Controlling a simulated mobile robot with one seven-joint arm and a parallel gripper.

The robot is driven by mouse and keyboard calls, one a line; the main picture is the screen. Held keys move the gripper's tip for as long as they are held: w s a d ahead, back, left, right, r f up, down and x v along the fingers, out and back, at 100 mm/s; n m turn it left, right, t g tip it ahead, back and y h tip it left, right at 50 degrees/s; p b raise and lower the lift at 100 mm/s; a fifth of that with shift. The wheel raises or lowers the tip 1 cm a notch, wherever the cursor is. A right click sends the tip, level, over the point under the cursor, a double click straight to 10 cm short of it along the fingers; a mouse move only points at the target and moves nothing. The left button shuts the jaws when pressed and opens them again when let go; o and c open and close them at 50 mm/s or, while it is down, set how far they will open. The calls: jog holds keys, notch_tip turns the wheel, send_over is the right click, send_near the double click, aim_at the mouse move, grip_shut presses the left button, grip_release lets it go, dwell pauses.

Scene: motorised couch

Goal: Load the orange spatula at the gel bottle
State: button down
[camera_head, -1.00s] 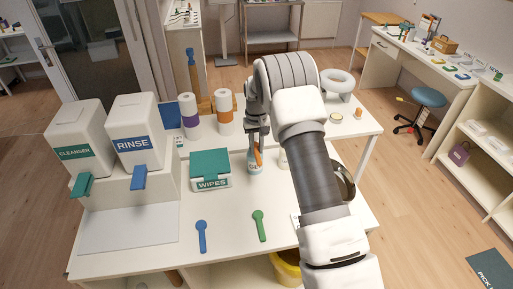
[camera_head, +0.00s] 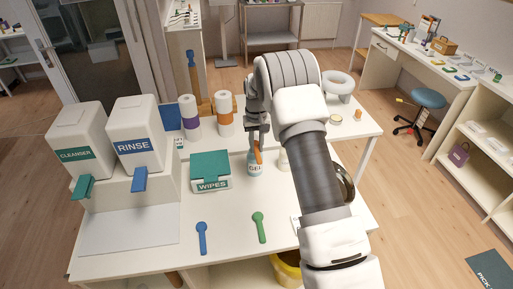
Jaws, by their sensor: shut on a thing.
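The orange spatula (camera_head: 258,153) is upright under my gripper (camera_head: 257,138), which is shut on it. The gel bottle (camera_head: 255,168), a small whitish-blue container with a partly readable label, stands on the table directly below the spatula. The spatula's lower end meets the bottle's top in the picture; I cannot tell whether it is inside it or just behind or in front. My arm hides part of the table to the right of the bottle.
A wipes box (camera_head: 210,171) stands left of the bottle. A blue spatula (camera_head: 202,238) and a green spatula (camera_head: 260,227) lie in front. Cleanser (camera_head: 78,146) and rinse (camera_head: 136,137) dispensers stand at left. A pale container (camera_head: 284,160) is close to my arm.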

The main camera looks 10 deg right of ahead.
aim_at(257, 149)
jog(key=shift+r+p, duration=1.1)
jog(key=shift+r, duration=1.55)
jog(key=shift+s, duration=0.1)
jog(key=s+f+b, duration=0.2)
jog(key=s, duration=0.7)
jog(key=s+f+b, duration=0.1)
jog(key=s+b, duration=0.1)
jog(key=s, duration=0.8)
jog(key=shift+f, duration=0.35)
